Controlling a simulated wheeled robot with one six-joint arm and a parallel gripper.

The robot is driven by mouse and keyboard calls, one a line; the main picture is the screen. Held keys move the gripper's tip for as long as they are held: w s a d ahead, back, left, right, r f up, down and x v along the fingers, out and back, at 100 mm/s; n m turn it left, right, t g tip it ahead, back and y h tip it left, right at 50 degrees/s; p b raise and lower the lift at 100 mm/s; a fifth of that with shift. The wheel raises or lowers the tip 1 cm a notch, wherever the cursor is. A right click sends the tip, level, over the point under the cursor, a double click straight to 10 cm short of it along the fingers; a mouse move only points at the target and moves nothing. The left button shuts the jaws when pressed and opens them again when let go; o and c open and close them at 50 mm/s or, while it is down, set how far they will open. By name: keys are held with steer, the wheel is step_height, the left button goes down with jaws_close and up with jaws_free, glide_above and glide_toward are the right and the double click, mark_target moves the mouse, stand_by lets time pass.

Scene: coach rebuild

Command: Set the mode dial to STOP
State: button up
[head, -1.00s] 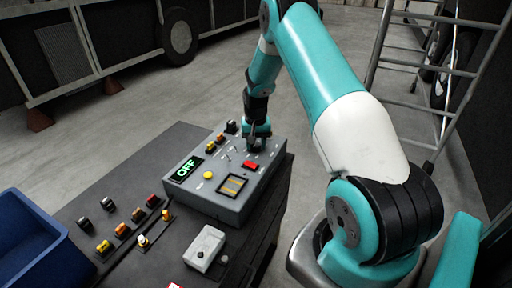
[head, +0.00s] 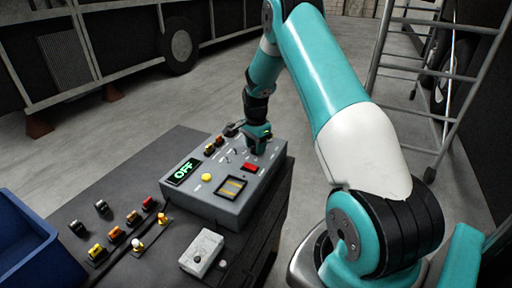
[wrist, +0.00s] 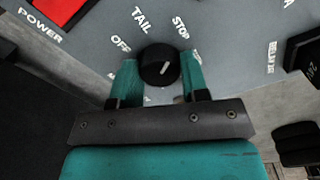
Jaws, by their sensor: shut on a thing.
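The mode dial (wrist: 158,65) is a round black knob with a white pointer mark, seen in the wrist view. The mark tilts up and right, toward the side of the STOP label (wrist: 180,27). The TAIL label (wrist: 141,20) and OFF label (wrist: 121,44) lie to the left of STOP. My gripper (wrist: 160,78) is shut on the dial, one teal finger on each side. In the head view my gripper (head: 258,138) hides the dial at the far right part of the grey control box (head: 215,210). The box's display (head: 182,171) reads OFF in green.
The box has a red switch (head: 250,168), a yellow button (head: 207,176) and several small levers near my gripper. A light grey box (head: 201,253), several small coloured parts and a blue bin (head: 35,250) are nearby. A ladder (head: 420,90) stands at right.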

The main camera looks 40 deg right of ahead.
steer(key=shift+m, duration=0.8)
steer(key=o, duration=0.9)
steer(key=shift+r, duration=0.1)
step_height(320, 180, up, 17)
steer(key=b, duration=0.3)
steer(key=shift+r, duration=0.15)
steer(key=shift+a, duration=0.1)
